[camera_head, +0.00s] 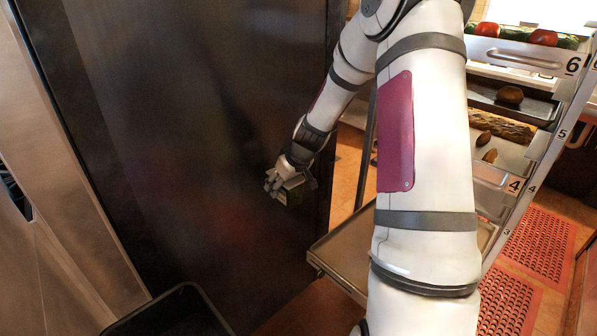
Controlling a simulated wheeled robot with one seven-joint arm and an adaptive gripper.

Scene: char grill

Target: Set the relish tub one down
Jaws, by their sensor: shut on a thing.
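My gripper (283,186) is at the middle of the view, at the end of my white arm, in front of a tall dark panel. It is shut on a small dark greenish tub (293,197), which looks like the relish tub. The fingers hide much of it, and no label can be read. A rack with numbered levels (515,187) stands at the right, apart from the gripper. My arm hides part of the rack.
The top level holds red and green vegetables (545,37); lower trays hold brown food (510,95). A low empty tray (345,247) juts out left of my arm. A black bin (180,310) stands at bottom left. Red perforated mats (540,243) lie on the floor.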

